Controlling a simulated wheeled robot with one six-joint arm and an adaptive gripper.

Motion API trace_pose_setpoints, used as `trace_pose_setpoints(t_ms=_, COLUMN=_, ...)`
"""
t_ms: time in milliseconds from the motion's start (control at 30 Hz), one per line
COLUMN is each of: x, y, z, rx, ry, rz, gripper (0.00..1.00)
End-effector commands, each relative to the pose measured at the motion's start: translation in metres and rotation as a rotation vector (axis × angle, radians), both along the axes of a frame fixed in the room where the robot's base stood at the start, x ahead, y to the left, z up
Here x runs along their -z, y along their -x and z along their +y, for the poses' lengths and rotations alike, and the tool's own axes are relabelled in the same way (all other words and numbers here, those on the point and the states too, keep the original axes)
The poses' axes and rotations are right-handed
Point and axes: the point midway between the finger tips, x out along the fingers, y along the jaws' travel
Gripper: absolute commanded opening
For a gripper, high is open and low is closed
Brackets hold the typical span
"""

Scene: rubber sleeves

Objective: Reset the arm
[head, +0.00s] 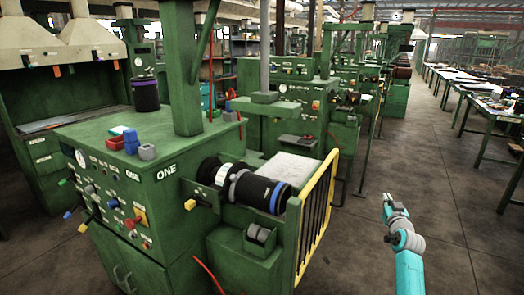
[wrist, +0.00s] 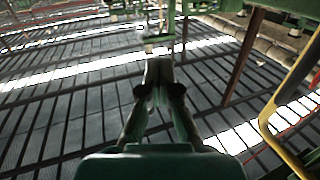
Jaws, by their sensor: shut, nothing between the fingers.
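My gripper (head: 388,200) is at the upper end of my teal arm, at the lower right of the head view. It points up, with open floor around it and the machine to its left. In the wrist view my gripper (wrist: 158,62) has its two fingers together and nothing between them. Behind them that view shows the roof with its light strips. My gripper is apart from every object in sight.
A green machine (head: 165,185) marked ONE carries a black sleeve (head: 262,192) on its roller, behind a yellow guard (head: 318,215). Another black sleeve (head: 146,95) stands upright on its top. Tables (head: 487,118) line the right. The floor (head: 460,215) between is clear.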

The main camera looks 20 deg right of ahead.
Motion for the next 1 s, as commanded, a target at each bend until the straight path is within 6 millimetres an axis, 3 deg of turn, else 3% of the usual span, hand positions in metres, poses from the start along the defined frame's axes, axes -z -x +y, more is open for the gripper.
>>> trace_pose_setpoints(t_ms=167, x=0.019, y=0.003, z=0.017, rx=-0.008, ry=-0.008, rz=0.007, gripper=0.0)
trace_pose_setpoints(t_ms=267, x=0.048, y=0.01, z=0.046, rx=-0.022, ry=-0.017, rz=0.019, gripper=0.0)
trace_pose_setpoints(t_ms=467, x=0.112, y=0.039, z=0.124, rx=-0.058, ry=-0.036, rz=0.039, gripper=0.0)
trace_pose_setpoints(t_ms=700, x=0.173, y=0.09, z=0.215, rx=-0.105, ry=-0.056, rz=0.067, gripper=0.0)
trace_pose_setpoints(t_ms=1000, x=0.22, y=0.173, z=0.317, rx=-0.172, ry=-0.072, rz=0.104, gripper=0.0)
